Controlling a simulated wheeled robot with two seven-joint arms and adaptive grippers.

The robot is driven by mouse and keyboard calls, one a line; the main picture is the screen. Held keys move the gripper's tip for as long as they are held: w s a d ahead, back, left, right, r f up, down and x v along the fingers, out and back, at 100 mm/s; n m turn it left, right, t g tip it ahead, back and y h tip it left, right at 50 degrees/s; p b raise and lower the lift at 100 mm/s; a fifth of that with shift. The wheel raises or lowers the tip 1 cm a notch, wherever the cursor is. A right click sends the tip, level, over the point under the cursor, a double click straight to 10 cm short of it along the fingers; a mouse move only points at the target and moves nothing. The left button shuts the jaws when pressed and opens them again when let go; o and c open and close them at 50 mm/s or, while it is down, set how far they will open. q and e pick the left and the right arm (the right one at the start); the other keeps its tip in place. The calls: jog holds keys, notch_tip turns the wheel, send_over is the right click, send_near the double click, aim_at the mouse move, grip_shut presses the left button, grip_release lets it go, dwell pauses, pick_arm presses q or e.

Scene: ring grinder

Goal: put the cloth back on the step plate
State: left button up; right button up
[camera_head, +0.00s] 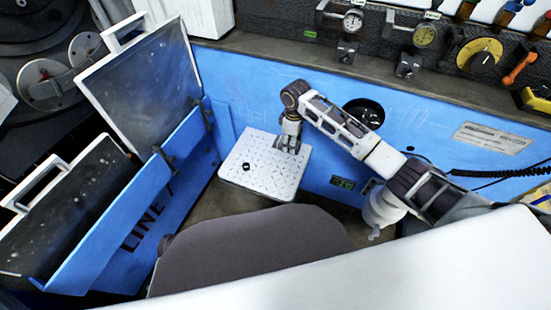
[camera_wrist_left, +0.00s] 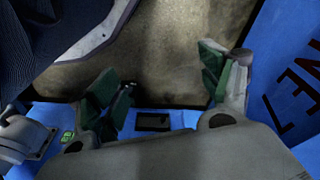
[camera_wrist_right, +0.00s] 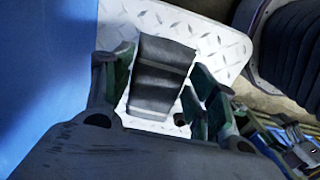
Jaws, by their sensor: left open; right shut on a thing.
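The white step plate (camera_head: 262,180) with a raised tread pattern stands on the floor against the blue wall; it also shows in the right wrist view (camera_wrist_right: 222,45). My right gripper (camera_head: 289,150) is at the plate's far right part, pointing down. In the right wrist view, my right gripper (camera_wrist_right: 163,68) is shut on a dark grey, folded cloth (camera_wrist_right: 158,72), seen against the plate. I cannot tell whether the cloth touches the plate. My left gripper (camera_wrist_left: 160,75) is open and empty above bare floor; the head view does not show it.
A small black ring-like thing (camera_head: 246,167) lies on the plate. Blue panels marked LINE 7 (camera_head: 150,215) stand at the left. A shelf with gauges (camera_head: 425,36) runs along the back. A grey rounded cover (camera_head: 255,245) is in front of the plate.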

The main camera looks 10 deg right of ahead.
notch_tip(320, 180, down, 5)
jog(key=shift+r+b, duration=0.2)
jog(key=shift+b, duration=0.55)
jog(key=shift+f, duration=0.6)
pick_arm(q)
jog(key=r, duration=0.3)
jog(key=shift+w+d, duration=0.35)
pick_arm(e)
jog(key=shift+f, duration=0.15)
